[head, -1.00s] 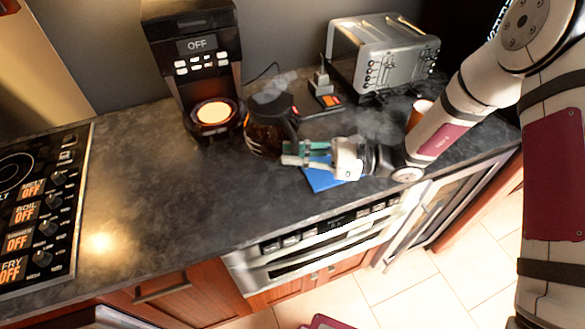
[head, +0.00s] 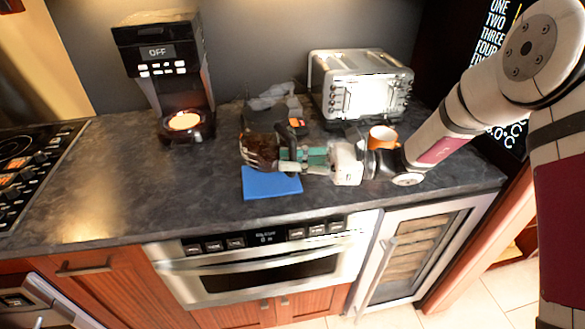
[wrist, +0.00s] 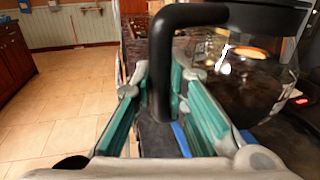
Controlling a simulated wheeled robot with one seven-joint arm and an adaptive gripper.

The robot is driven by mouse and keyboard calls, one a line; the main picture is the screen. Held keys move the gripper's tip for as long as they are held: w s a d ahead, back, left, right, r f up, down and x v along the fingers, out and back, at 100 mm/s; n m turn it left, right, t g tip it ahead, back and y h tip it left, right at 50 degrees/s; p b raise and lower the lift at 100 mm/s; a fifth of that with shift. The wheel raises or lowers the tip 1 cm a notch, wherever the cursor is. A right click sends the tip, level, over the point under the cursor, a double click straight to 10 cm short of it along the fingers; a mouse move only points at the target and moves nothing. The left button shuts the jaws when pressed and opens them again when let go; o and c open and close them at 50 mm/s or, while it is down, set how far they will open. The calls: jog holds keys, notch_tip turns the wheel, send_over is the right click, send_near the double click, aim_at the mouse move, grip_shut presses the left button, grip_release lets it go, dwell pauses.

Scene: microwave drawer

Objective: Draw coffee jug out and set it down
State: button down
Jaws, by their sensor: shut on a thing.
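The coffee jug (head: 259,151) has dark glass with dark coffee inside. It is out of the coffee maker (head: 165,75), to the right of its glowing plate (head: 184,122). My gripper (head: 293,160) is shut on the jug's black handle (wrist: 160,90), which stands between the green-padded fingers in the wrist view. The jug's glass body (wrist: 250,95) shows at the right there. In the head view the jug is at the back edge of a blue mat (head: 271,184). I cannot tell whether its base touches anything.
A toaster (head: 362,85) and an orange cup (head: 383,137) stand to the right. Small dark items (head: 275,100) lie behind the jug. The stove (head: 30,160) is at far left. The counter (head: 120,175) between stove and mat is clear.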

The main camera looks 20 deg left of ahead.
aim_at(293, 179)
jog(key=shift+r, duration=0.1)
dwell(0.4)
jog(key=shift+f+b, duration=0.9)
jog(key=shift+f, duration=2.05)
jog(key=c, duration=1.5)
grip_release()
jog(key=shift+f, duration=0.15)
jog(key=shift+d, duration=0.1)
